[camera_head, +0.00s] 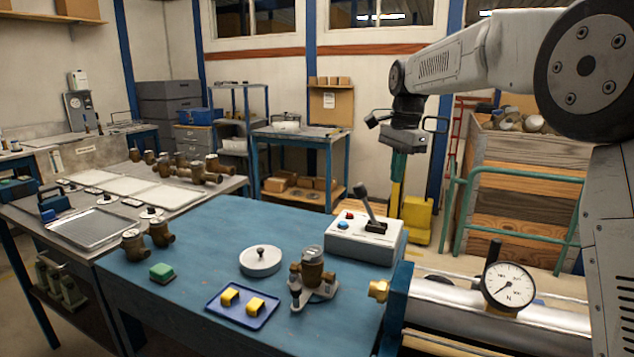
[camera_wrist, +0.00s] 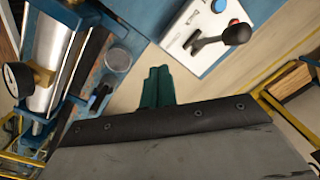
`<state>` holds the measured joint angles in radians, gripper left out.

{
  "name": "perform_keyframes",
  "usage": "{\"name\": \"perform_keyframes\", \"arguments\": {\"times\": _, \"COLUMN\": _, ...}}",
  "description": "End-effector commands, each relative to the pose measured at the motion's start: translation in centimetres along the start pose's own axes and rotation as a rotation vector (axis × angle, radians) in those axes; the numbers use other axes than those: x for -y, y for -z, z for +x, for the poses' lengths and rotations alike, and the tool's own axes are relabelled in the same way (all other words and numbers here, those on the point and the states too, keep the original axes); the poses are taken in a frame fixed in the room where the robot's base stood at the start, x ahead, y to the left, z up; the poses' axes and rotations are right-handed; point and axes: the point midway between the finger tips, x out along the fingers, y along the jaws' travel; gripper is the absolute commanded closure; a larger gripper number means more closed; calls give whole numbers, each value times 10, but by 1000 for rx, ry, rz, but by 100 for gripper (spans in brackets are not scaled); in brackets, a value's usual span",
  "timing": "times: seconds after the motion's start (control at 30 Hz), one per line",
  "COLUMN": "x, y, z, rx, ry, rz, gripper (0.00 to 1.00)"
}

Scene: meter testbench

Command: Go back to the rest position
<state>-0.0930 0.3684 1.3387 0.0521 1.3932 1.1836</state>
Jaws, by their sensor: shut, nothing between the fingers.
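My gripper (camera_head: 398,172) hangs in the air with its green fingers pointing down, above and beyond the blue workbench (camera_head: 215,235). Its fingers are together with nothing between them. In the wrist view, my gripper (camera_wrist: 157,75) shows as two green fingers side by side over the floor. The control box (camera_head: 364,240), with a black lever, a red button and a blue button, stands at the bench's right side, below and apart from the gripper. It also shows at the top of the wrist view (camera_wrist: 205,45).
A brass meter (camera_head: 312,270) stands on a grey base. A white round dish (camera_head: 260,262), a green block (camera_head: 162,272) and a blue tray (camera_head: 212,308) with two yellow pieces lie on the bench. A pressure gauge (camera_head: 508,284) tops the metal cylinder. A wooden crate (camera_head: 525,155) stands behind.

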Motion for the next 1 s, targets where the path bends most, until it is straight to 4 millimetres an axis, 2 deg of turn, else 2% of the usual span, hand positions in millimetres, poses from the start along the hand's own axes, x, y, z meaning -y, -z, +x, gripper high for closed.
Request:
{"name": "perform_keyframes", "arguments": {"times": 0.03, "x": -27, "y": -7, "z": -2, "rx": 1, "ry": -12, "rz": -107, "gripper": 100}}
{"name": "perform_keyframes", "arguments": {"times": 0.3, "x": -155, "y": -43, "z": 6, "rx": 12, "ry": -54, "rz": -606, "gripper": 100}}
{"name": "perform_keyframes", "arguments": {"times": 0.6, "x": -292, "y": -87, "z": 31, "rx": 18, "ry": -70, "rz": -982, "gripper": 100}}
{"name": "perform_keyframes", "arguments": {"times": 0.8, "x": -372, "y": -115, "z": 57, "rx": 2, "ry": -68, "rz": -1114, "gripper": 100}}
{"name": "perform_keyframes", "arguments": {"times": 0.9, "x": -403, "y": -127, "z": 69, "rx": -16, "ry": -61, "rz": -1120, "gripper": 100}}
{"name": "perform_keyframes", "arguments": {"times": 1.0, "x": -423, "y": -134, "z": 75, "rx": -38, "ry": -48, "rz": -1113, "gripper": 100}}
